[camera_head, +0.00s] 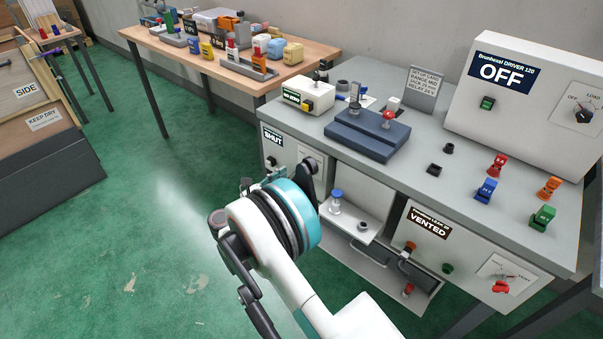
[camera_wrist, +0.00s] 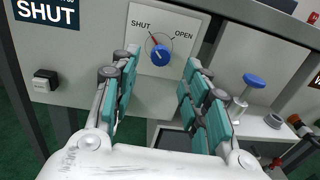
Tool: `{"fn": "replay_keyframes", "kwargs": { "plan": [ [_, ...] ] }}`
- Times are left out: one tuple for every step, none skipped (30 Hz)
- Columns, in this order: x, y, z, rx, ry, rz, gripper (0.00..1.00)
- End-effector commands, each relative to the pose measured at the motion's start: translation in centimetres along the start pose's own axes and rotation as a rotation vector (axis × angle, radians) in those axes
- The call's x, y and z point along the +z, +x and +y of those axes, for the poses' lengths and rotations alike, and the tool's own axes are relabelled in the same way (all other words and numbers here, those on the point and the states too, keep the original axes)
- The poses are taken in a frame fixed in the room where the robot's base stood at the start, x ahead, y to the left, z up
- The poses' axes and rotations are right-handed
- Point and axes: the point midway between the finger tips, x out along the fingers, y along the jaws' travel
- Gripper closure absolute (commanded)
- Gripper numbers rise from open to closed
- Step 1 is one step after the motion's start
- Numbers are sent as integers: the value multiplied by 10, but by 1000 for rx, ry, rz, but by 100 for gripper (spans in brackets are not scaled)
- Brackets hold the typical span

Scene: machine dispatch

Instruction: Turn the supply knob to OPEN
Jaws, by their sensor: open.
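The supply knob (camera_wrist: 160,54) is blue with a red pointer on a white plate marked SHUT and OPEN in the wrist view. Its pointer is turned up and left, toward SHUT. A sign (camera_wrist: 47,12) beside it reads SHUT; the same sign (camera_head: 274,138) shows in the head view, where my arm mostly hides the knob. My gripper (camera_wrist: 157,75) is open, its teal-padded fingers to the left and right of the knob's plate with nothing between them. I cannot tell how far the fingertips are from the knob. In the head view my gripper (camera_head: 290,178) is at the cabinet front.
A dark push button (camera_wrist: 46,80) is left of the knob. An open bay with a blue-topped part (camera_wrist: 254,80) is to the right. The bench top (camera_head: 420,130) carries a dark blue fixture (camera_head: 368,137) and colored pieces. Green floor at left is clear.

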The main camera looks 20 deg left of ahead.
Motion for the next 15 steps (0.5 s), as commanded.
{"fn": "replay_keyframes", "kwargs": {
  "plan": [
    [-3,11,-1,-2,0,0,58],
    [-3,17,-1,-3,0,0,58],
    [-2,25,-1,-3,0,0,58],
    [-2,30,0,-1,0,0,58],
    [-2,35,0,-1,1,0,58],
    [-2,42,-1,-2,1,0,58],
    [-2,46,-1,-2,1,0,58],
    [-2,50,0,-1,1,0,58],
    [-2,54,0,0,1,0,58],
    [-2,58,0,-1,1,0,58],
    [-1,61,0,-1,1,0,58],
    [-1,64,0,-1,1,0,58],
    [-1,66,0,0,1,0,58],
    [-1,67,0,0,1,0,58],
    [0,68,0,1,1,1,58]
  ]
}}
